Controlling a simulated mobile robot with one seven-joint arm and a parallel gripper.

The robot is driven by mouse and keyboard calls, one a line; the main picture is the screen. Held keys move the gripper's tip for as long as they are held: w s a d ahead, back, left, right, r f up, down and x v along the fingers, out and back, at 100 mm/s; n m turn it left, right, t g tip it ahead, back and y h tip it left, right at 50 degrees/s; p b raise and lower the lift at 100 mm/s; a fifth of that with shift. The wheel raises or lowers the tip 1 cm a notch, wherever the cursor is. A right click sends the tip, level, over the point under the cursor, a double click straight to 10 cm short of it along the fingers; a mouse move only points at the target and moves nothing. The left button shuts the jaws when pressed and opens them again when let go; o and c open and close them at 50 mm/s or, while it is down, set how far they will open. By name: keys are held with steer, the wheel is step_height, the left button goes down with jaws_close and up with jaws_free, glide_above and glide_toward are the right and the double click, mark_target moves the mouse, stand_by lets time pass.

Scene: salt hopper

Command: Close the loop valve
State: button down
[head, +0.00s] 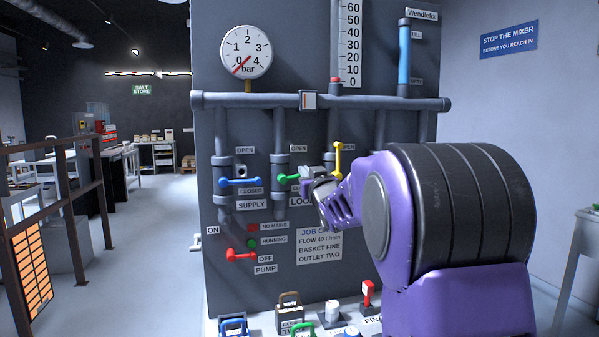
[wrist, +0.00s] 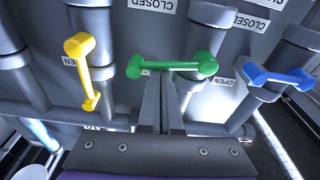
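The loop valve has a green handle (head: 289,178), level across its pipe above the partly hidden LOOP label, with its free end pointing right. My gripper (head: 308,172) is at the handle's right part and hides some of it. In the wrist view, which looks turned over, the whole green handle (wrist: 172,66) lies across the fingertips of my gripper (wrist: 161,80). The two fingers are close together with only a thin dark gap, and the bar is not between them. Whether they touch the handle is unclear.
The blue supply handle (head: 240,182) lies level to the left. A yellow handle (head: 338,160) stands upright to the right, close to my arm. A red pump handle (head: 241,255) is lower. Below the panel stand several small items, including a basket (head: 290,315).

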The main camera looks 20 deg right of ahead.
steer(key=shift+d+f+m, duration=0.1)
steer(key=shift+f+m, duration=0.25)
steer(key=shift+m, duration=0.25)
step_height(320, 180, up, 4)
steer(key=p, duration=0.2)
steer(key=s+f+b, duration=0.1)
steer(key=s, duration=0.8)
steer(key=shift+f, duration=0.2)
steer(key=shift+s, duration=0.1)
